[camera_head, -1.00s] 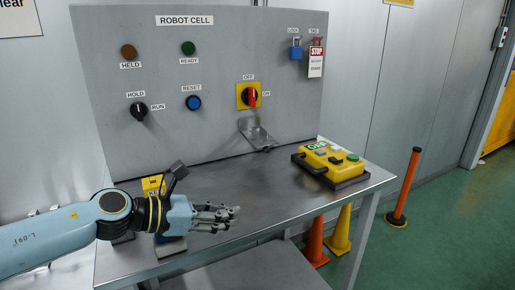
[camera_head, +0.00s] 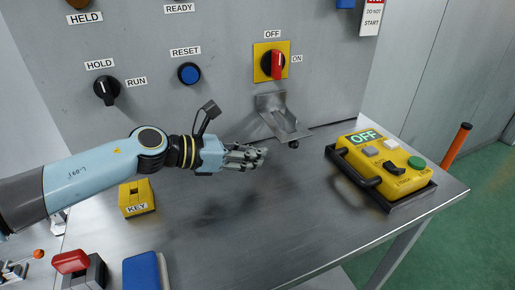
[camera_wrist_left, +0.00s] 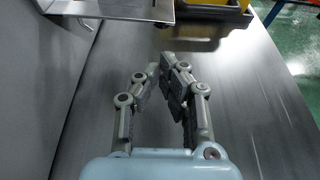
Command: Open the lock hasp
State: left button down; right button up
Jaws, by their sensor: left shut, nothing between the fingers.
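A grey metal hasp-like bracket (camera_head: 274,116) is fixed to the panel below the red rotary switch (camera_head: 275,65). Its slotted tongue slopes out and down from the panel, with a small dark knob at its end. My left gripper (camera_head: 262,153) is shut and empty, just below and left of the tongue, apart from it in the head view. In the left wrist view, the fingertips of this gripper (camera_wrist_left: 170,60) converge over the table, and a metal plate with a thin hook, likely the bracket (camera_wrist_left: 115,10), shows at the top left. My right gripper is not in view.
A yellow control box (camera_head: 380,160) marked OFF sits on a dark base at the table's right. A yellow KEY block (camera_head: 136,197), a red-topped item (camera_head: 70,262) and a blue item (camera_head: 145,272) stand at the left. The middle front of the table (camera_head: 270,220) is clear.

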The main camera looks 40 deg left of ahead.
aim_at(282, 124)
pick_arm(q)
jog(key=x, duration=0.7)
jog(key=shift+w+d+f+p, duration=0.1)
jog(key=shift+w+d+p, duration=0.1)
jog(key=shift+w+p, duration=0.15)
jog(key=r+p, duration=0.1)
jog(key=d+r+n+h+p, duration=0.1)
jog(key=p, duration=0.1)
jog(key=s+d+r+n+p, duration=0.1)
jog(key=r, duration=0.1)
jog(key=shift+s+r+g+p, duration=0.1)
jog(key=shift+r+g+p, duration=0.05)
jog(key=shift+g+p, duration=0.2)
jog(key=shift+s+d+r+n+h, duration=0.1)
jog(key=shift+r+n+h, duration=0.05)
jog(key=shift+n+h, duration=0.2)
